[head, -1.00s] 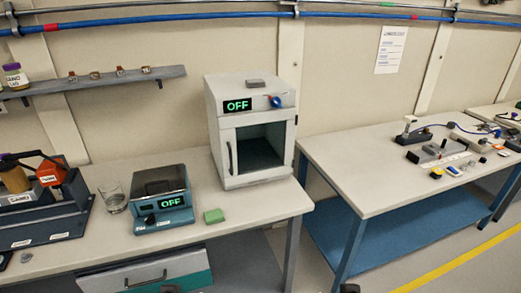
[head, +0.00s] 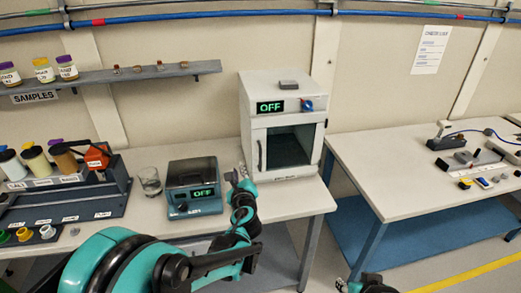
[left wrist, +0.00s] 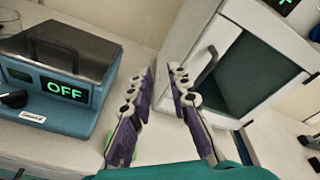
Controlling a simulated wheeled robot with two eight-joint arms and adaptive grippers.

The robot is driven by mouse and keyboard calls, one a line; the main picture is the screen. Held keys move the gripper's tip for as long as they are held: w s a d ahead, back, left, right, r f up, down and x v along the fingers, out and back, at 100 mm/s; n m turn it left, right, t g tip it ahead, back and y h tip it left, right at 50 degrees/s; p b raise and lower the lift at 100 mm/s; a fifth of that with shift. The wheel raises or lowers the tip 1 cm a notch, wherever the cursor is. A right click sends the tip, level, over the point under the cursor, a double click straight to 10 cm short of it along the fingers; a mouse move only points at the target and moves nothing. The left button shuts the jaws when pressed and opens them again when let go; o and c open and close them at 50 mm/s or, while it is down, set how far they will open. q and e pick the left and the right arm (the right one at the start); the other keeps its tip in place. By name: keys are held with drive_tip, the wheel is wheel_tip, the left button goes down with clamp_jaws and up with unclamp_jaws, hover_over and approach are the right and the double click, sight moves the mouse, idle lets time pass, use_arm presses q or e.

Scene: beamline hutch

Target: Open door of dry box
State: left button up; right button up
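The dry box (head: 315,128) is a white cabinet at the back right of the left bench, with a green OFF display and a blue knob above its door. The door (head: 289,148) has a dark window and looks shut. Its dark vertical handle (head: 260,155) is on the left side. In the left wrist view the handle (left wrist: 206,66) is just right of the fingertips, apart from them. My left gripper (head: 240,178) is in front of the box's lower left; the left wrist view shows its fingers (left wrist: 164,72) apart and empty. Dark parts of my right arm show at the bottom edge.
A teal device (head: 193,186) with an OFF display stands left of the gripper, beside a glass beaker (head: 150,181). A sample rack (head: 62,195) is at the far left. A gap separates the left bench from the right bench (head: 385,170).

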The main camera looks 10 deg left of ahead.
sight(260, 156)
use_arm(q)
drive_tip(key=w+d+f+m+t+h+p, duration=0.1)
drive_tip(key=w+d+f+m+t+h, duration=0.1)
drive_tip(key=w+d+m, duration=0.45)
drive_tip(key=w, duration=0.2)
drive_tip(key=w+m, duration=0.1)
drive_tip(key=w, duration=0.1)
drive_tip(key=w+m, duration=0.1)
drive_tip(key=w, duration=0.1)
drive_tip(key=shift+a+m+b, duration=0.25)
drive_tip(key=shift+a+b, duration=0.15)
drive_tip(key=shift+r, duration=0.1)
drive_tip(key=shift+s, duration=0.1)
clamp_jaws()
